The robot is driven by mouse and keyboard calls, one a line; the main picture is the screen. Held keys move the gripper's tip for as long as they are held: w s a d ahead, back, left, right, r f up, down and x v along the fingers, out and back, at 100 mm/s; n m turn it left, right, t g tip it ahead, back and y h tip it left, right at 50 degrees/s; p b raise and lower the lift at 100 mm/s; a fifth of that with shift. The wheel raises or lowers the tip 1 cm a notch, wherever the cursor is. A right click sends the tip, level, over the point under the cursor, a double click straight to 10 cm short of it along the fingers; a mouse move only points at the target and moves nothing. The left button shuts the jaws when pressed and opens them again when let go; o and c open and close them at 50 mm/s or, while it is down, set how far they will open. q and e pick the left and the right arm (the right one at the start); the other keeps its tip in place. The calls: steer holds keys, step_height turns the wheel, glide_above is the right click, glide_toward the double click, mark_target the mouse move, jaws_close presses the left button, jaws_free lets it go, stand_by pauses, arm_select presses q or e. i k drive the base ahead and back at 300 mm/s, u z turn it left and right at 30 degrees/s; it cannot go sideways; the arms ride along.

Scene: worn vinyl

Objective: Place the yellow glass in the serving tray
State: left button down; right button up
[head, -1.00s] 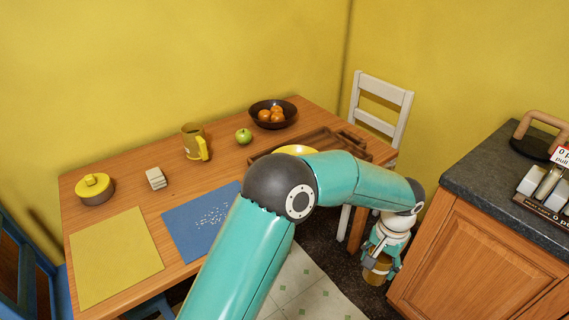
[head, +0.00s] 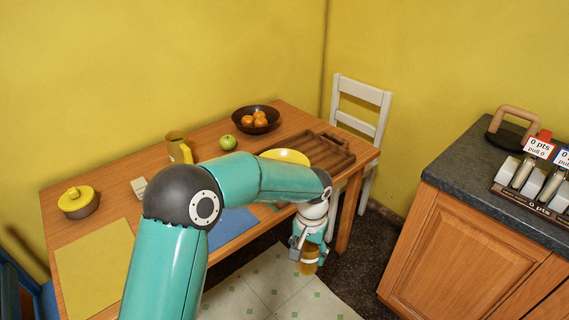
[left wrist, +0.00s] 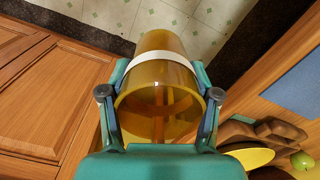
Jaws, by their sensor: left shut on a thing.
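The yellow glass (left wrist: 158,98) is see-through amber with a pale band, seen from its open end in the left wrist view. My left gripper (head: 308,254) is shut on it, with a finger on each side. In the head view the glass (head: 310,266) hangs below the gripper, over the floor in front of the table. The serving tray (head: 325,155) is brown wood with raised handles and lies at the table's right end. My arm hides part of its near side. A yellow plate (head: 287,156) shows at the tray's left part. My right gripper is not in view.
A bowl of oranges (head: 256,120), a green apple (head: 228,142) and a yellow mug (head: 178,148) stand behind my arm. A lidded pot (head: 78,202) is at the left. A white chair (head: 362,105) and a counter (head: 462,165) are to the right.

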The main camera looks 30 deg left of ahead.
mark_target(318, 152)
steer(key=z, duration=0.05)
steer(key=i, duration=1)
steer(key=u, duration=0.05)
